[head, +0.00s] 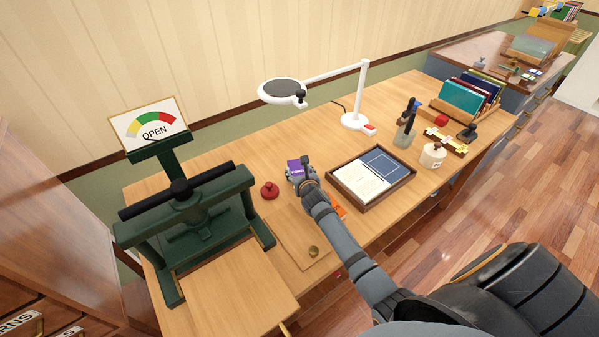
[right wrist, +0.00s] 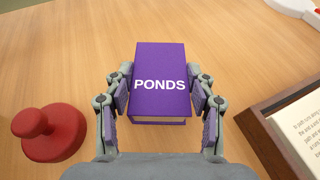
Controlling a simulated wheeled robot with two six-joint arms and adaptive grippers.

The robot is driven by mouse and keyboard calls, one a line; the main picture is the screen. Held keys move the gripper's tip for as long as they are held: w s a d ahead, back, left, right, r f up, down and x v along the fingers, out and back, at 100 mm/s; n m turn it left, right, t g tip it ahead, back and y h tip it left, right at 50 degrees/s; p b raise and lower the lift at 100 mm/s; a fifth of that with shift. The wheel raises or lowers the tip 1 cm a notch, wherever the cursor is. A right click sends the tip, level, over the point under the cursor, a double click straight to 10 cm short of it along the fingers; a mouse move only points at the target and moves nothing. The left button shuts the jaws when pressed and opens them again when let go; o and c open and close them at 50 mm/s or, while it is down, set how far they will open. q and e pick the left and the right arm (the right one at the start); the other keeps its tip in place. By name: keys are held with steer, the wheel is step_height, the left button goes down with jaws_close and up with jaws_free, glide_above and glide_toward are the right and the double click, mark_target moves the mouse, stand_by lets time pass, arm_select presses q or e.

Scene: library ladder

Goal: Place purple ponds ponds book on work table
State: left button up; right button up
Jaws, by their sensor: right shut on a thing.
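The purple book (right wrist: 160,62) is labelled PONDS and lies between the fingers of my right gripper (right wrist: 162,98) in the right wrist view. The fingers press on its two long sides. In the head view a corner of the purple book (head: 294,164) shows past my right gripper (head: 301,172), which hides the rest. The book is at or just above the wooden work table (head: 235,155); I cannot tell whether it touches. My left gripper is not in view.
A red knobbed object (head: 270,190) stands left of the book. A framed tray (head: 372,178) with papers lies to the right. A green press (head: 190,220) stands at the left, a white lamp (head: 355,120) behind. A wooden board (head: 292,240) lies in front.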

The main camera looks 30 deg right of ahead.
steer(key=shift+r, duration=0.1)
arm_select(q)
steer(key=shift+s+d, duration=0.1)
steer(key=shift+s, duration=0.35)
arm_select(e)
steer(key=o, duration=1.4)
steer(key=shift+c, duration=0.2)
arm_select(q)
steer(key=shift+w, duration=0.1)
arm_select(e)
steer(key=shift+s+r, duration=0.15)
steer(key=shift+s, duration=0.1)
steer(key=p+v, duration=0.1)
steer(key=v, duration=1)
steer(key=shift+s+a+r, duration=0.15)
steer(key=shift+s+a, duration=0.05)
steer(key=shift+s, duration=0.05)
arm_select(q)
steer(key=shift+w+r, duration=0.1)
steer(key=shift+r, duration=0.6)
